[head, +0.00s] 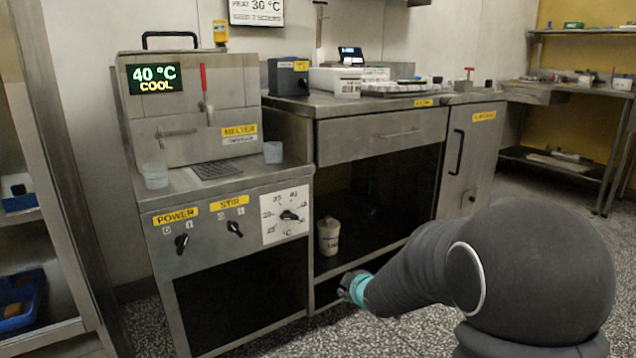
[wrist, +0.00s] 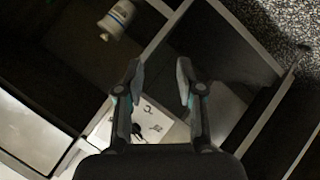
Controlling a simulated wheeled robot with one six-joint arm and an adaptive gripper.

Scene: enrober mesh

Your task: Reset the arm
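My arm shows at the lower right of the head view, reaching left and low. My gripper (head: 354,287) is in front of the open lower cabinet, near its bottom edge. In the wrist view my gripper (wrist: 158,95) has its two fingers apart with nothing between them. Past the fingers the wrist view shows the white temperature dial panel (wrist: 155,122), partly hidden by the gripper. A white tub (wrist: 118,18) stands apart from the fingers, at the upper left of that view.
The melter (head: 190,110) stands on the left counter and its display reads 40 °C, COOL. Two clear cups stand beside it. The white tub (head: 328,236) is in the open cabinet. The drawer (head: 385,138) above is shut. Speckled floor (head: 345,335) is bare in front.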

